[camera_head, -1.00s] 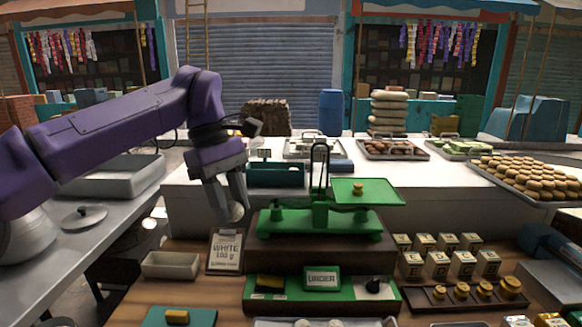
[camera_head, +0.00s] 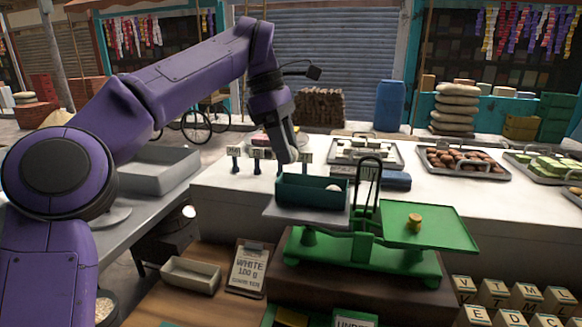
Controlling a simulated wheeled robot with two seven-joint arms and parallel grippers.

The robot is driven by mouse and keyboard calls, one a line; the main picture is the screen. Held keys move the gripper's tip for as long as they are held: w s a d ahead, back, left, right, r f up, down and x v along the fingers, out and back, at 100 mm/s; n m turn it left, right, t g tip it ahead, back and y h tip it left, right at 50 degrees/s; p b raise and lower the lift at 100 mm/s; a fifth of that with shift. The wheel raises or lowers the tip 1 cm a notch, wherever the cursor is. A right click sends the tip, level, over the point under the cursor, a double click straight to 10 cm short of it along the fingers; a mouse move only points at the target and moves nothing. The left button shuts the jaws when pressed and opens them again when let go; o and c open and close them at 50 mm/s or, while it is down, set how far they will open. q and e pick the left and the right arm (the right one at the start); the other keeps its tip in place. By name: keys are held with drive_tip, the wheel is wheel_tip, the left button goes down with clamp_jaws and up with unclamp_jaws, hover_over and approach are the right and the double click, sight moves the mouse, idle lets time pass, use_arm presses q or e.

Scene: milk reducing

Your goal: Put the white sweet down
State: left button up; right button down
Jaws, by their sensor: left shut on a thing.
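My left gripper (camera_head: 291,153) is shut on a small white sweet (camera_head: 288,157), mostly hidden between the fingers. It is above and behind the teal tray (camera_head: 310,194) in the picture; I cannot tell the exact gap. The teal tray appears on the left side of the green balance scale (camera_head: 361,245), over a grey plate (camera_head: 300,217). A small pale round thing (camera_head: 333,187) shows at the tray's right part. The scale's green right pan (camera_head: 425,228) holds a small brass weight (camera_head: 414,221). A sign reading "WHITE 100 G" (camera_head: 248,267) stands at front left. My right gripper is not in view.
An empty beige box (camera_head: 191,275) sits left of the sign. Trays of sweets (camera_head: 462,161) stand on the white counter (camera_head: 225,185) behind. Small label posts (camera_head: 257,160) stand near the gripper. Lettered blocks (camera_head: 510,293) are at lower right.

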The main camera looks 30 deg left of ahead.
use_arm(q)
drive_tip(key=f, duration=0.2)
drive_tip(key=w+f, duration=0.1)
drive_tip(key=f+b, duration=0.1)
drive_tip(key=f, duration=0.1)
drive_tip(key=shift+w+a+f, duration=0.3)
drive_tip(key=shift+w, duration=0.25)
drive_tip(key=shift+f, duration=0.25)
drive_tip(key=shift+f+b, duration=0.35)
drive_tip(key=o, duration=1)
